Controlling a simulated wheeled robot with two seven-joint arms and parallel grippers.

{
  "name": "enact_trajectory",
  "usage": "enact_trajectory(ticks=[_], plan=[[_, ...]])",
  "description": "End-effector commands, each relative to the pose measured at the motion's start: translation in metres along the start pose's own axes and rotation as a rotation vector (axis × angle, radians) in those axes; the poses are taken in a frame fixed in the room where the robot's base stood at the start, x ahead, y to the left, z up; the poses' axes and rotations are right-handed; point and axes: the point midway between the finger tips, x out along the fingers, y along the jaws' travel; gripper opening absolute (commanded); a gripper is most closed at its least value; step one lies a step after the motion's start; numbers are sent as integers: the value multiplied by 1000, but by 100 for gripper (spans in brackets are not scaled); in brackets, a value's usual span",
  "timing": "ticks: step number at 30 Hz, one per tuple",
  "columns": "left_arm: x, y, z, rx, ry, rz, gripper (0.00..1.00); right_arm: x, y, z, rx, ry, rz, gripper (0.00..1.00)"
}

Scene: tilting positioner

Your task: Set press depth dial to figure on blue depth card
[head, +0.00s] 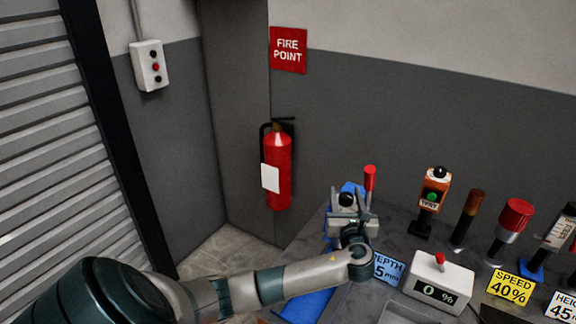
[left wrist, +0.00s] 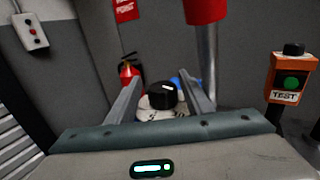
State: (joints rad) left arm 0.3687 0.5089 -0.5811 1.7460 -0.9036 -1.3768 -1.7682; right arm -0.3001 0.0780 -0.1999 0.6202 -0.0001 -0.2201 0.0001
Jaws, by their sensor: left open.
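The press depth dial is a black knob (head: 346,199) with a white pointer mark, on a pale round scale; it shows larger in the left wrist view (left wrist: 163,95). My left gripper (head: 352,212) is open, its fingers on either side of the knob in the left wrist view (left wrist: 163,88), with gaps visible. I cannot tell how far the fingertips reach along the knob. The scale figures are mostly hidden. The blue depth card (head: 388,269) reads "DEPTH" and "5 mm"; its left edge is covered by my arm, so a leading digit may be hidden.
A red-topped press lever (head: 370,179) stands close behind the dial. To the right are an orange TEST box (head: 433,190), a red-capped post (head: 514,218), a white box reading "0 %" (head: 438,284) and a yellow SPEED 40% card (head: 510,288). A fire extinguisher (head: 278,170) hangs on the wall.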

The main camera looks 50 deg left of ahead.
Motion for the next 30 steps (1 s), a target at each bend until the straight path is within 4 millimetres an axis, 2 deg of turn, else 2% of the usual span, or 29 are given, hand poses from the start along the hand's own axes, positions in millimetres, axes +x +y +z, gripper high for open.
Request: enact_trajectory(ticks=[11, 30], plan=[[-1, -1, -1, 2, 1, -86, 51, 0, 0, 0, 0, 0, 0, 31], [0, 1, -1, 5, -1, -493, 51, 3, 4, 1, -2, -1, 4, 31]])
